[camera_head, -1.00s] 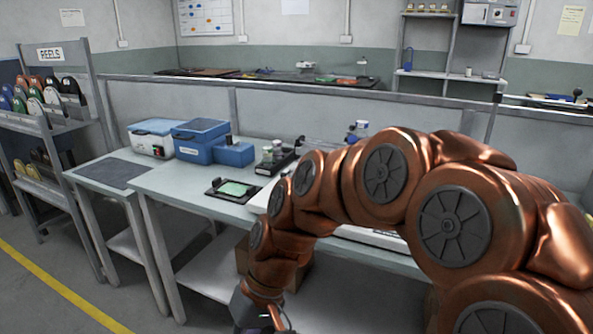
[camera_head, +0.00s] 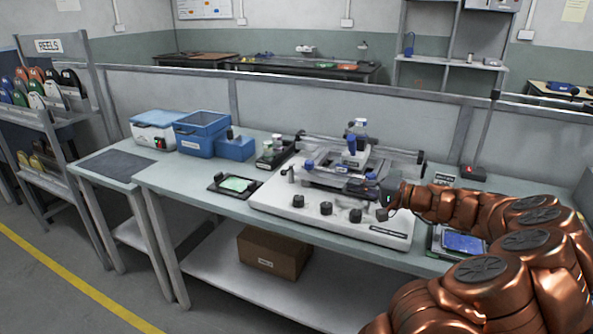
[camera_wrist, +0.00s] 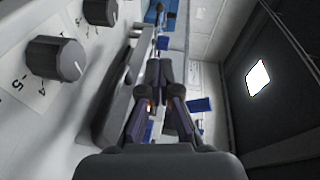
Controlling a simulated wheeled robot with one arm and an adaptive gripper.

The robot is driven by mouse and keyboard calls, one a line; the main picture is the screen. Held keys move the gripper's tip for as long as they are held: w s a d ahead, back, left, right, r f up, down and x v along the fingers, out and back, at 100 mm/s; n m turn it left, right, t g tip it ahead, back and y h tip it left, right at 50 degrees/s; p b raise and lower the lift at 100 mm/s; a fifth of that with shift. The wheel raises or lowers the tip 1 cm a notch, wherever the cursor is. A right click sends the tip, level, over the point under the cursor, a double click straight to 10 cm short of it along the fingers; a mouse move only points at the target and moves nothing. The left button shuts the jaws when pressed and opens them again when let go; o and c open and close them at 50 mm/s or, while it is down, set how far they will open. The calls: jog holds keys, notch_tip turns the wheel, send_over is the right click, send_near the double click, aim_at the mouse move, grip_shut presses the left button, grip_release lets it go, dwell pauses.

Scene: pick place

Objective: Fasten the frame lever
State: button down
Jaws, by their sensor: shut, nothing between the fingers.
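A white bench machine (camera_head: 275,205) with black knobs on its front carries a metal frame assembly (camera_head: 345,165) with rails and blue parts. My gripper (camera_head: 362,189) is at the right front of this assembly, above the base. In the wrist view my gripper (camera_wrist: 165,80) is shut and empty, its fingers converging ahead. A long dark grey bar (camera_wrist: 112,105) lies just left of the fingers there; I cannot tell if they touch, or whether it is the frame lever. A black knob (camera_wrist: 57,57) shows on the white base further left.
On the bench (camera_head: 190,190), a board in a dark holder (camera_head: 235,184) lies left of the machine, with blue bins (camera_head: 201,134) behind. A device with a blue screen (camera_head: 463,243) stands right, near my arm. A cardboard box (camera_head: 272,252) sits on the shelf below.

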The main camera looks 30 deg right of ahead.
jog(key=shift+w, duration=0.1)
jog(key=p, duration=0.2)
send_near(289, 168)
jog(key=w+a, duration=0.2)
jog(key=w, duration=0.1)
jog(key=w+a, duration=0.1)
jog(key=shift+w+a+f, duration=0.25)
jog(key=shift+w+a, duration=0.05)
jog(key=shift+w, duration=0.05)
jog(key=shift+w+a+f+b, duration=0.1)
jog(key=shift+a+b, duration=0.05)
jog(key=shift+b, duration=0.3)
dwell(0.4)
jog(key=shift+m+h, duration=0.3)
jog(key=shift+h, duration=0.1)
